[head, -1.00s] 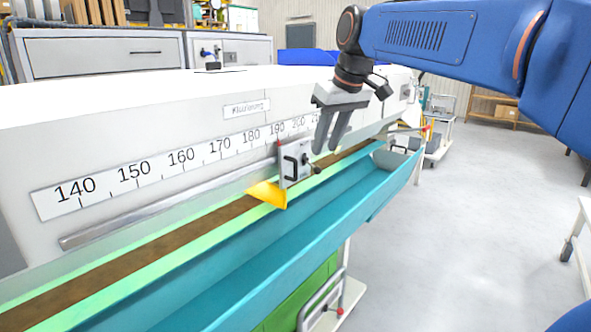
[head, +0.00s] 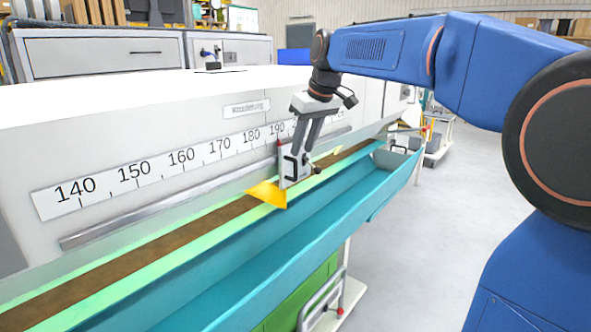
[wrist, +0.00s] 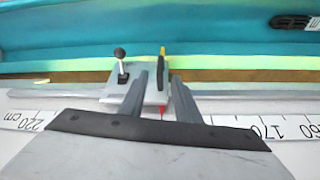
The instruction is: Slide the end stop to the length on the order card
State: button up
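The end stop (head: 289,172) is a grey block with a black handle, a knobbed lever and a yellow plate, on the rail beside the scale. Its red pointer stands near 190 in the head view. The end stop also shows in the wrist view (wrist: 152,88), below my fingers. My gripper (head: 301,150) points down at the end stop from above. Its two fingers (wrist: 160,92) are apart, one on each side of the pointer in the wrist view. Whether they touch the stop is unclear. The scale (head: 135,169) reads 140 upward to the right. I see no readable order card.
A teal trough (head: 240,262) runs along the front of the bench. A brown strip (head: 150,245) with green edges lies behind it. A metal rail (head: 140,216) runs below the scale. The floor to the right is open. A black handle-shaped object (wrist: 290,22) lies in the wrist view's upper right.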

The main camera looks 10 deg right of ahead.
aim_at(297, 164)
jog(key=x, duration=0.9)
jog(key=shift+f, duration=0.1)
grip_shut()
